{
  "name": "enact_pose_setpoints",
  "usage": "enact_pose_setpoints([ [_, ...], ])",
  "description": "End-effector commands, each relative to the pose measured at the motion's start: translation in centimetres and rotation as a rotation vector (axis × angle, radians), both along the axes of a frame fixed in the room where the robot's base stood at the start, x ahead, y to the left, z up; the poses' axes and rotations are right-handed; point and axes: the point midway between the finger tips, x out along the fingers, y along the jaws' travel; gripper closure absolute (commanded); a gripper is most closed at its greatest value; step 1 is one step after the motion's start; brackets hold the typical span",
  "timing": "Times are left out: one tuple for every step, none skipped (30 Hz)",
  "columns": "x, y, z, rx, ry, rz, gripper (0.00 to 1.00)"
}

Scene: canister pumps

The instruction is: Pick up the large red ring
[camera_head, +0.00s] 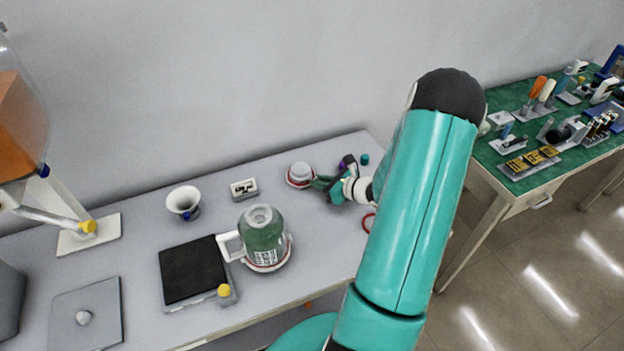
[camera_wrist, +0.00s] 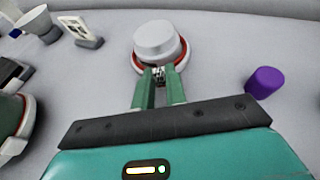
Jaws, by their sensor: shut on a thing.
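A red ring (camera_head: 290,181) lies around the foot of a white round cap (camera_head: 300,170) near the back of the grey table. In the wrist view the red ring (camera_wrist: 137,65) shows as a thin band around the white cap (camera_wrist: 156,40), with a pale rim outside it. My gripper (camera_head: 314,182) reaches in from the right. In the wrist view its green fingertips (camera_wrist: 159,74) are close together at the ring's near edge, shut on it. The fingertips hide that part of the ring. Another red ring (camera_head: 368,222) lies nearer, partly hidden by my arm.
A purple cylinder (camera_wrist: 265,82) stands right of my fingers. A green jug-like canister (camera_head: 262,236), black-topped scale (camera_head: 190,268), white funnel (camera_head: 184,200) and small meter (camera_head: 244,188) stand to the left. A teal cylinder (camera_head: 365,159) is near the back edge.

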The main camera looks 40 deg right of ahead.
Motion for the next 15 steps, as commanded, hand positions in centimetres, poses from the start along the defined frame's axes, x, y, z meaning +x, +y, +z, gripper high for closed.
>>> enact_pose_setpoints([
  [0.0,0.0,0.0,0.0,0.0,0.0,1.0],
  [0.0,0.0,0.0,0.0,0.0,0.0,1.0],
  [0.0,0.0,0.1,0.0,0.0,0.0,1.0],
  [0.0,0.0,0.1,-0.001,0.0,0.0,1.0],
  [0.0,0.0,0.2,-0.001,0.0,0.0,1.0],
  [0.0,0.0,0.4,-0.001,0.0,0.0,1.0],
  [0.0,0.0,0.5,-0.002,0.0,0.001,1.0],
  [0.0,0.0,0.7,-0.002,0.0,0.001,1.0],
  [0.0,0.0,1.0,-0.003,-0.001,0.001,1.0],
  [0.0,0.0,1.3,-0.003,-0.001,0.001,1.0],
  [0.0,0.0,1.6,-0.003,-0.001,0.001,1.0],
  [0.0,0.0,2.1,-0.003,-0.001,0.002,1.0],
  [0.0,0.0,2.6,-0.004,-0.001,0.002,1.0],
  [0.0,0.0,3.0,-0.004,-0.001,0.002,1.0],
  [-0.2,0.1,3.5,-0.004,-0.001,0.001,1.0],
])
